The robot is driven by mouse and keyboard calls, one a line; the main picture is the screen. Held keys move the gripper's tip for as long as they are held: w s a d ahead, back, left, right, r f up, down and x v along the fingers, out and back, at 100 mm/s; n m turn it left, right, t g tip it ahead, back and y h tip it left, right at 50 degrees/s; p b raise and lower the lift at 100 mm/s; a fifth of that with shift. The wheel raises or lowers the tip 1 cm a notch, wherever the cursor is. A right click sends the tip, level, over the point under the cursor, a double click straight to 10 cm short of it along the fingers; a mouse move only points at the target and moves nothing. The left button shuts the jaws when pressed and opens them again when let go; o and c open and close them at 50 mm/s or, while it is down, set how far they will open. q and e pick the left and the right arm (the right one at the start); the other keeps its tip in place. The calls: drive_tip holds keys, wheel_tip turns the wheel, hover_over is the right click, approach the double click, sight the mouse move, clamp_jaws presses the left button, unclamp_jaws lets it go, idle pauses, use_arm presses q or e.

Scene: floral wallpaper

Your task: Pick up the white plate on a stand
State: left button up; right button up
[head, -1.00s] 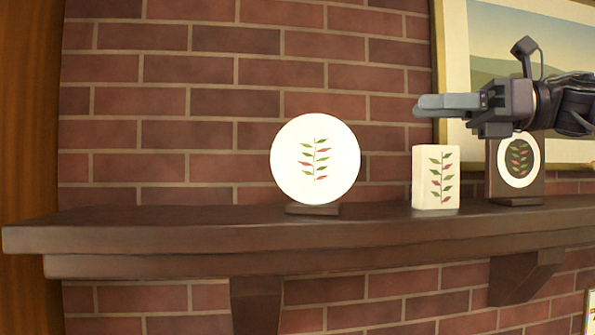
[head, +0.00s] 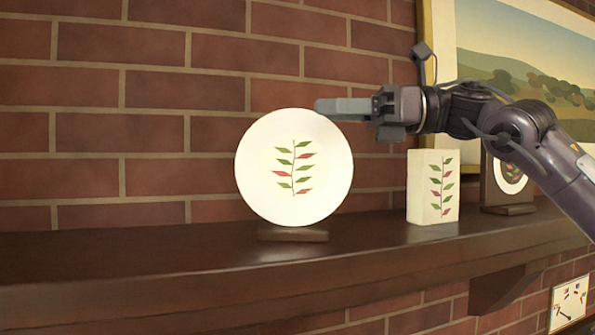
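The white plate (head: 262,165) stands upright on a small dark wooden stand (head: 293,234) on the mantel shelf. It has a red and green leaf pattern. My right gripper (head: 330,107) comes in from the right, its fingers pointing left, and overlaps the plate's upper right edge in the head view. I cannot tell whether it touches the plate. The fingers are seen edge-on, so the opening between them is hidden. My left gripper is not in view.
A white leaf-patterned block (head: 422,190) stands right of the plate. A dark plaque with a round white ornament (head: 508,178) is farther right, partly behind my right arm. A framed landscape (head: 500,45) hangs behind. The shelf (head: 130,265) left of the plate is clear.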

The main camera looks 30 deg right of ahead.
sight(306, 111)
drive_tip(key=shift+w+a+p, duration=0.4)
drive_tip(key=shift+w+a, duration=0.55)
drive_tip(key=shift+w, duration=0.25)
drive_tip(key=shift+a, duration=0.2)
drive_tip(key=shift+s, duration=0.1)
drive_tip(key=shift+s+d, duration=0.1)
drive_tip(key=c, duration=0.4)
clamp_jaws()
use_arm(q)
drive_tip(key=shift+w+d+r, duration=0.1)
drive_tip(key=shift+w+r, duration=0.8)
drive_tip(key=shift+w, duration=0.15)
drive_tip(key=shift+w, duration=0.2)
